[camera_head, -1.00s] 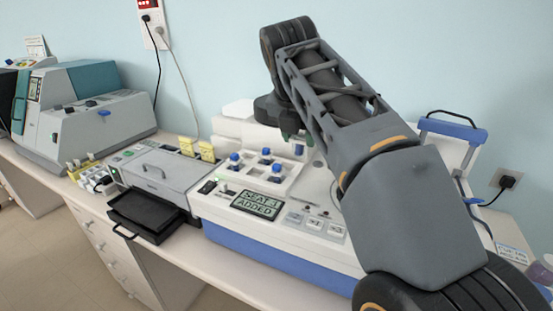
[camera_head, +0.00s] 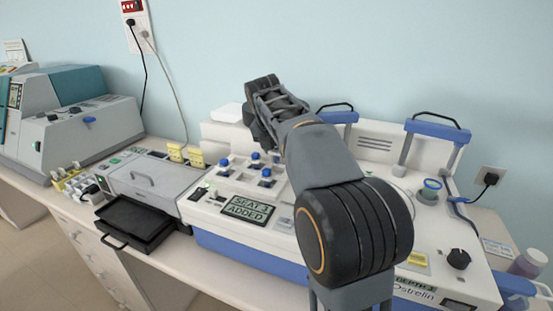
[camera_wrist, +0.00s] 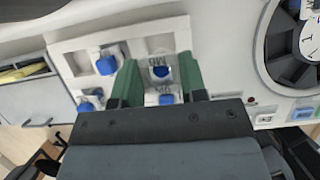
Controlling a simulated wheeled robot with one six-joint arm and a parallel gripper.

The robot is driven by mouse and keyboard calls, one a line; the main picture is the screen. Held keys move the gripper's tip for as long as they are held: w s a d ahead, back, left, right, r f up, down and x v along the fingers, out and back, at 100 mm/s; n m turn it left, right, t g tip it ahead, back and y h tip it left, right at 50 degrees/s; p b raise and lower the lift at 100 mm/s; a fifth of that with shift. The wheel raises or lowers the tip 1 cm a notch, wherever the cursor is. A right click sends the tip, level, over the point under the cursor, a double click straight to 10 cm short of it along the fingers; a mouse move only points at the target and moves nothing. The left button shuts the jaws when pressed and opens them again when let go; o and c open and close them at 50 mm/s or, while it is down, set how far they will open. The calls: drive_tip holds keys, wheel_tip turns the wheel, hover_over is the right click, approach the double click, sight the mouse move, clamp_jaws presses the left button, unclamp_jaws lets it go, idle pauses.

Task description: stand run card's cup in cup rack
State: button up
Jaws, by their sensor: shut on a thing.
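The cup rack (camera_head: 246,187) is a white block with square seats, on the left part of the white machine. Several blue-topped cups (camera_head: 225,162) stand in it. In the wrist view the rack's white rim (camera_wrist: 75,47) surrounds blue tops at left (camera_wrist: 106,65) and lower left. My gripper (camera_wrist: 158,70) has green fingers, which stand on either side of a blue-topped cup (camera_wrist: 160,72) at the rack. It is shut on this cup. Labels lie beside it, one seeming to read MB. The cup's lower part is hidden, so I cannot tell how deep it sits. My arm hides the fingers in the head view.
The machine's display (camera_head: 248,208) reads "SEAT 3 ADDED". A grey device with a black tray (camera_head: 135,222) stands left of it. Blue-topped handles (camera_head: 437,130) rise at the back right, and a blue-ringed part (camera_head: 432,186) stands nearby. A round dial (camera_wrist: 308,40) lies right of my gripper.

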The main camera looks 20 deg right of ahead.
sight(276, 158)
drive_tip(key=x, duration=0.2)
drive_tip(key=shift+a+f, duration=0.2)
drive_tip(key=shift+f, duration=0.75)
drive_tip(key=shift+f+b, duration=0.35)
drive_tip(key=shift+f, duration=0.1)
drive_tip(key=o, duration=0.9)
drive_tip(key=shift+r+p, duration=0.3)
drive_tip(key=shift+r, duration=0.3)
drive_tip(key=p+v, duration=0.1)
drive_tip(key=v, duration=1.1)
